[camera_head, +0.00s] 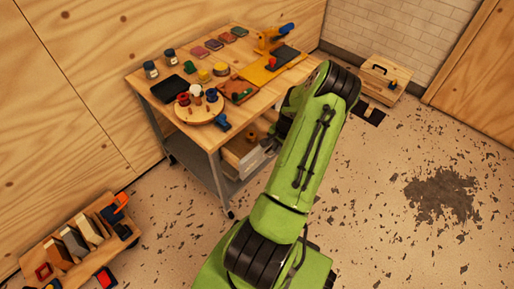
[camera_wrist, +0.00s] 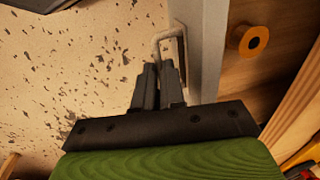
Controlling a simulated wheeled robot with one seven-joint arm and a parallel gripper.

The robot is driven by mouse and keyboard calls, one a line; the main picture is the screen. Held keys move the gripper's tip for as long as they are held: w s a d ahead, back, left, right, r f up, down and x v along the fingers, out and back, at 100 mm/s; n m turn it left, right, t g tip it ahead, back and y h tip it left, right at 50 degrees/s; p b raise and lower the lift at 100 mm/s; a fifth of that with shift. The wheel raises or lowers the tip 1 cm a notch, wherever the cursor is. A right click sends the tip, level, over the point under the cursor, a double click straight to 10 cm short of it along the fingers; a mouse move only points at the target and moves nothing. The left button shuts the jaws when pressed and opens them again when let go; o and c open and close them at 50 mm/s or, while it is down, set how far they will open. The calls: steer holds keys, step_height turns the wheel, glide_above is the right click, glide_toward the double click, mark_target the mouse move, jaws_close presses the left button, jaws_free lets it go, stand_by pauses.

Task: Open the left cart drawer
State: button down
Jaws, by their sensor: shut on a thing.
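The cart (camera_head: 143,78) has a wooden top and grey legs. Its drawer (camera_head: 240,160) shows below the top, standing out from the cart, with its inside partly visible. In the wrist view the drawer's pale grey front (camera_wrist: 208,50) runs up and down, with a metal bar handle (camera_wrist: 170,38) on its outer face. My gripper (camera_wrist: 159,70) is shut on the handle, fingertips at its near part. An orange ring-shaped thing with a dark centre (camera_wrist: 254,40) lies inside the drawer. In the head view my green arm hides most of the gripper and handle.
The cart top holds jars, a round wooden stand (camera_head: 200,110), a black tray (camera_head: 173,88) and a yellow-orange tool (camera_head: 270,40). A wooden rack (camera_head: 75,245) stands at lower left. A wooden box (camera_head: 383,78) stands at the back right.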

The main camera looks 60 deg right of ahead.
steer(key=s+a, duration=0.1)
steer(key=s, duration=0.6)
steer(key=shift+a+p, duration=0.25)
steer(key=shift+p, duration=0.1)
steer(key=c, duration=1.2)
jaws_free()
steer(key=shift+w, duration=0.1)
steer(key=s+r+p, duration=0.1)
steer(key=r, duration=0.4)
steer(key=s+r+p, duration=0.1)
steer(key=r+p, duration=0.1)
steer(key=r, duration=0.3)
steer(key=r+p, duration=0.2)
steer(key=r, duration=0.3)
steer(key=shift+s+a+r, duration=0.25)
steer(key=shift+s+a, duration=0.05)
steer(key=shift+s, duration=0.1)
